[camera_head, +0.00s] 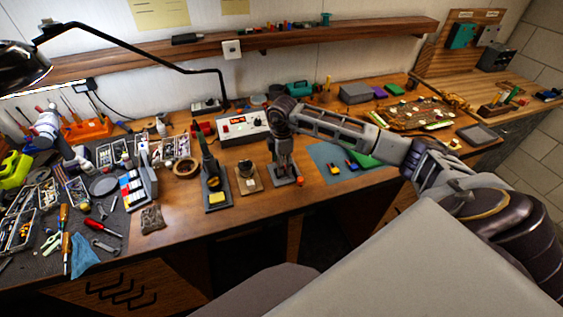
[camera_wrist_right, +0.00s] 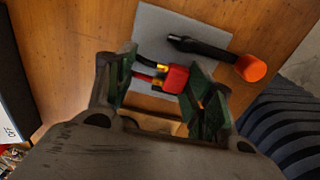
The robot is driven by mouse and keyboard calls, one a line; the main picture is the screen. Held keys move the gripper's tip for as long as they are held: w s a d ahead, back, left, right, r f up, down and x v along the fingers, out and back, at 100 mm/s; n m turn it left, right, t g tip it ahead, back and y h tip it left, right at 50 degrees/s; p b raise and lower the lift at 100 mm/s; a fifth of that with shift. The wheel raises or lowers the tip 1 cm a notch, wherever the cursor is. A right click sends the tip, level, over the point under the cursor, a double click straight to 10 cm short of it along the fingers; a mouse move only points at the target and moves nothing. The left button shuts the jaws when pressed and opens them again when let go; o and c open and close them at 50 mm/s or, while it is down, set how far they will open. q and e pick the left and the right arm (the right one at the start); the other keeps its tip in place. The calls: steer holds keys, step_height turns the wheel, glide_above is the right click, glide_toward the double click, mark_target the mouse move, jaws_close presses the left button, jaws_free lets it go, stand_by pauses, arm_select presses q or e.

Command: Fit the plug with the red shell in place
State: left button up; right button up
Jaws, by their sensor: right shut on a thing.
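My right gripper (camera_head: 284,170) reaches down over a small grey plate (camera_head: 291,183) near the front of the bench. In the right wrist view, its green-padded fingers (camera_wrist_right: 163,85) are shut on the plug with the red shell (camera_wrist_right: 176,78). A red and a black lead with gold-coloured ends show at the plug's left. The plug is over the grey plate (camera_wrist_right: 172,25); whether it touches anything beneath is hidden. My left gripper (camera_head: 76,160) appears at the far left above the tool mat; its fingers are too small to read.
A black rod with an orange end (camera_wrist_right: 250,68) lies beside the plug. Left of my right gripper stand a small holder (camera_head: 247,178) and a soldering stand (camera_head: 214,187). A power supply (camera_head: 244,128) is behind. A blue mat (camera_head: 323,152) lies to the right.

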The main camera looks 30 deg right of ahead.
steer(key=shift+f, duration=0.2)
steer(key=o, duration=0.8)
steer(key=shift+o, duration=0.2)
steer(key=o, duration=0.4)
steer(key=shift+r, duration=0.2)
steer(key=shift+r+p, duration=2.8)
steer(key=shift+r, duration=1.55)
